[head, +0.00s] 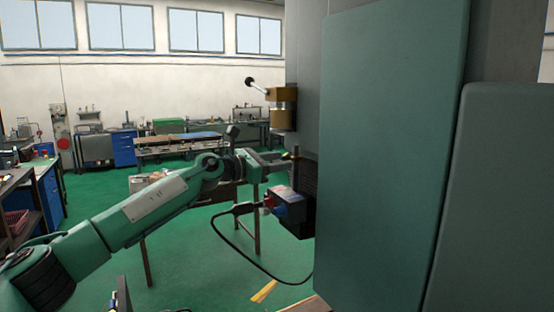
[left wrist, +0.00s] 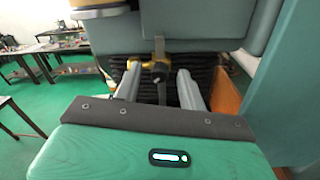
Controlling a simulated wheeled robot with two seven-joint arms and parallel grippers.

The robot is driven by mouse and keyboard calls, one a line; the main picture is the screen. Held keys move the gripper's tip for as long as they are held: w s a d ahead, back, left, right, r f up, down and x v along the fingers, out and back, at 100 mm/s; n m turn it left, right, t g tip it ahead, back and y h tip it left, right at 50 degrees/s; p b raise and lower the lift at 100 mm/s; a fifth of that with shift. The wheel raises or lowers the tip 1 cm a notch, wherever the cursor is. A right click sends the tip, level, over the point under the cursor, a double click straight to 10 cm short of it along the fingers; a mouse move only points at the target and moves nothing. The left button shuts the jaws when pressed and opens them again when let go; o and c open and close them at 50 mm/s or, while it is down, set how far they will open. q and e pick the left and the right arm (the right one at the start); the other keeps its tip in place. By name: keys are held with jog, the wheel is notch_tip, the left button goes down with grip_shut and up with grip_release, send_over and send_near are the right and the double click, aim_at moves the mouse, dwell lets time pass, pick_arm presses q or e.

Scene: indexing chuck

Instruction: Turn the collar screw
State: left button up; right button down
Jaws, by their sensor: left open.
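My left gripper (head: 280,159) reaches in from the left, at the side of the machine. In the left wrist view its two grey fingers (left wrist: 159,75) stand apart, one on each side of a dark collar piece (left wrist: 156,72). In the head view a small dark and brass fitting (head: 295,154) shows just beyond the fingertips. I cannot tell which part is the screw itself. My right gripper is not in view.
A large green machine panel (head: 390,150) fills the right side. A lever with a black knob (head: 249,81) sticks out above my gripper. A blue and black box (head: 292,210) with a cable hangs below it. Black ribbed bellows (left wrist: 205,75) lie behind the fingers. Workbenches stand farther back.

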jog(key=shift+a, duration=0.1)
pick_arm(q)
grip_shut()
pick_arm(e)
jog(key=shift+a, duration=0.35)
